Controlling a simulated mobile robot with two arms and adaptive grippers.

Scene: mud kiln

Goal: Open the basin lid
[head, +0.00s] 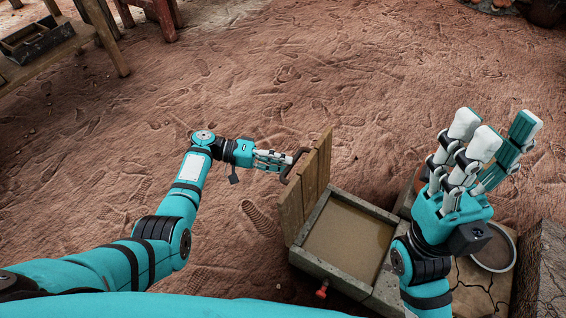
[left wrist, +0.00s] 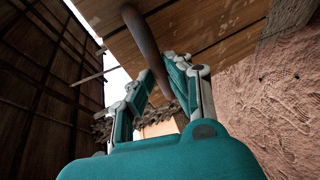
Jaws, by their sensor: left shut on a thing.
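The basin (head: 345,239) is a square box with a grey rim, low at the centre right of the head view, with brownish content inside. Its wooden plank lid (head: 306,187) stands raised, roughly upright, along the basin's left side. A dark handle (head: 291,166) is on the lid's outer face. My left gripper (head: 285,161) is shut on that handle, left of the lid. In the left wrist view, the handle (left wrist: 140,35) runs down between the fingers, with the lid's planks (left wrist: 220,30) behind. My right gripper (head: 492,130) is open and empty, raised to the right of the basin.
A red tap (head: 322,290) sticks out at the basin's front. A round bowl (head: 494,250) stands at the right, partly behind my right arm. A wooden table (head: 45,55) with a dark tray (head: 38,42) is at the upper left. The sandy floor left of the lid is clear.

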